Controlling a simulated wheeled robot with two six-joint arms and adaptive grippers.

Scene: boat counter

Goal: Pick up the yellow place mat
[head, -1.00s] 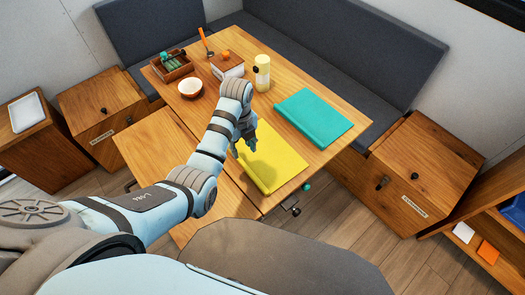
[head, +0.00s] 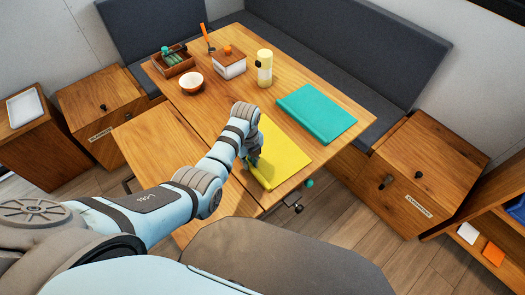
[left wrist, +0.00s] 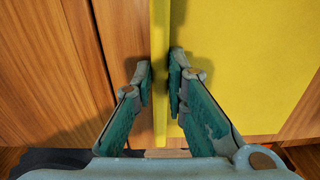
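The yellow place mat (head: 284,158) lies on the right front of the wooden table, with a narrow raised fold along its left edge. My left gripper (head: 251,160) is down at that left edge. In the left wrist view, the fingers of my left gripper (left wrist: 161,82) stand close on both sides of the upright fold of the mat (left wrist: 250,65), with little or no gap. They look shut on it. The mat still rests on the table. My right gripper is not in view.
A teal place mat (head: 318,114) lies behind the yellow one on the table (head: 218,100). A pale yellow bottle (head: 264,68), a white box (head: 229,66), a bowl (head: 191,82) and a wooden caddy (head: 175,64) stand farther back. Benches edge the table's far sides.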

